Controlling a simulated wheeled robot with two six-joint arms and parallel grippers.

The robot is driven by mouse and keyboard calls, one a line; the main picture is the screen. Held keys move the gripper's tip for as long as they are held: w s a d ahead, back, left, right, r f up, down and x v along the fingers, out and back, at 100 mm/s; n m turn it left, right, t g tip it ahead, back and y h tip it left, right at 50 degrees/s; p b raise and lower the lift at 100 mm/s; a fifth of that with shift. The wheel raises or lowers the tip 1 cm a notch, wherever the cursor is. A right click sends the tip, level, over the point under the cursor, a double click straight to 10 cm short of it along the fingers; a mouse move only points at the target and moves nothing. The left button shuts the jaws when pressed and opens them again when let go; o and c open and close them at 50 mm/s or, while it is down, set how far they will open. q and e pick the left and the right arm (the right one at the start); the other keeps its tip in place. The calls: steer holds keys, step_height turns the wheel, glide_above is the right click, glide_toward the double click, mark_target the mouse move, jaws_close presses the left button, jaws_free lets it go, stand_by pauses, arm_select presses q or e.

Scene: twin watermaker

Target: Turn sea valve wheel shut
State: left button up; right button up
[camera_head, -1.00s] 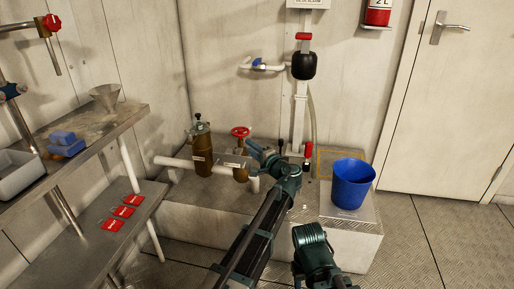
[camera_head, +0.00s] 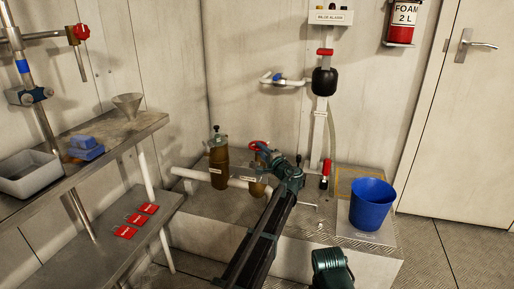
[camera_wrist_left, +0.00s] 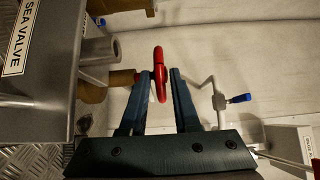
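The red sea valve wheel (camera_head: 257,147) sits on top of a brown valve body (camera_head: 257,188) on the pale pipe, low by the back wall. In the left wrist view the wheel (camera_wrist_left: 159,73) shows nearly edge-on between my fingertips. My left gripper (camera_head: 264,153) is at the wheel and covers part of it in the head view. In the left wrist view the gripper (camera_wrist_left: 164,78) is open, with one finger close to the wheel and a gap to the other finger. Whether a finger touches it I cannot tell. My right gripper is not in view.
A brown canister (camera_head: 218,158) stands left of the valve. A blue bucket (camera_head: 371,205) and a red-handled lever (camera_head: 325,170) are to the right. A metal shelf (camera_head: 165,122) with a funnel (camera_head: 128,104) is at left. Red tags (camera_head: 137,219) lie on the lower shelf.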

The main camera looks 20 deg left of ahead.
mark_target(252, 142)
arm_select(q)
steer(key=shift+x, duration=1.75)
steer(key=shift+c, duration=0.2)
jaws_close()
steer(key=shift+s, duration=0.1)
